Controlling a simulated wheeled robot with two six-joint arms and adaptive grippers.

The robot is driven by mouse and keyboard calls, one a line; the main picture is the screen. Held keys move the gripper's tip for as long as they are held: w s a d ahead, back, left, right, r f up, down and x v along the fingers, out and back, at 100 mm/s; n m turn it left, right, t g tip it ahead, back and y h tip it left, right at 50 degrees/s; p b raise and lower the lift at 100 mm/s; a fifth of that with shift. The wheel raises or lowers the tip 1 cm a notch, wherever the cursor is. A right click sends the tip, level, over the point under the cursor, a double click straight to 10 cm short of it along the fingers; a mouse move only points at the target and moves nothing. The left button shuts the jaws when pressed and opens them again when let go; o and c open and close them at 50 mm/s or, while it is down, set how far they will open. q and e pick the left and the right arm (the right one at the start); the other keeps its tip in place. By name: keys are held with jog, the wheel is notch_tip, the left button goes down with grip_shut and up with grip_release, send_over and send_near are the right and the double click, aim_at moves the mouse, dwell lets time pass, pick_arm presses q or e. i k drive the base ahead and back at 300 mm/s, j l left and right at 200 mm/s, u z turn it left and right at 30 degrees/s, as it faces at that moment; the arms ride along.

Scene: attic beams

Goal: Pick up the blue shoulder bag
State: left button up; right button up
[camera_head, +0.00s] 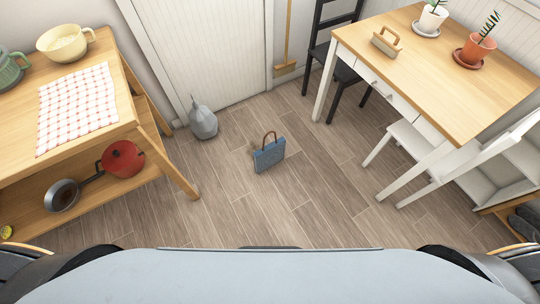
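The blue shoulder bag (269,156) stands upright on the wood floor near the middle of the head view. Its brown handle (269,136) arches up above it. A small tan thing shows partly behind its left side; I cannot tell what it is. Neither of my grippers shows in the head view. Only parts of my own body are visible along the bottom edge and in the lower corners.
A grey jug (203,123) stands left of the bag by the white door (205,45). A wooden shelf table (150,130) is on the left. A desk (440,70), a white chair (455,160) and a black chair (318,50) are on the right. The floor (265,210) before the bag is clear.

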aim_at(267, 156)
jog(key=i+j, duration=0.1)
jog(key=j, duration=0.3)
jog(key=i+j, duration=0.15)
jog(key=j, duration=0.25)
jog(key=i+j, duration=0.1)
jog(key=j, duration=0.3)
jog(key=i+j+z, duration=0.1)
jog(key=j, duration=0.25)
jog(key=z, duration=1.75)
